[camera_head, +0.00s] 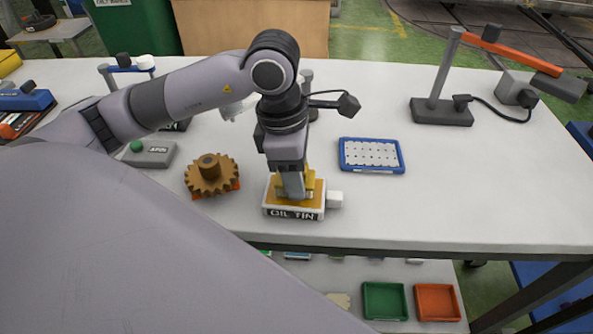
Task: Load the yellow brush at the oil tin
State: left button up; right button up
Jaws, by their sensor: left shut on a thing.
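The oil tin (293,213) is a small white box with a dark label and an amber top, near the front edge of the white table. My left gripper (294,194) points down over it and is shut on the yellow brush (312,185). Only yellow parts of the brush show around the fingers. The brush's lower end is at the top of the tin; I cannot tell whether it touches the amber surface. My right gripper is not in view.
A brown gear (211,174) stands left of the tin. A blue-rimmed white tray (371,155) lies to the right, and a lamp-like stand with an orange arm (508,50) is at the back right. The table (450,200) is clear at the right front.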

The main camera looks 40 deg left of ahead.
pick_arm(q)
jog(key=shift+s+f+b, duration=0.1)
jog(key=shift+f+b, duration=0.45)
jog(key=shift+b, duration=0.15)
dwell(1.7)
jog(key=shift+r, duration=0.15)
jog(key=shift+r+p, duration=2.25)
jog(key=shift+r, duration=1.25)
jog(key=shift+f, duration=0.1)
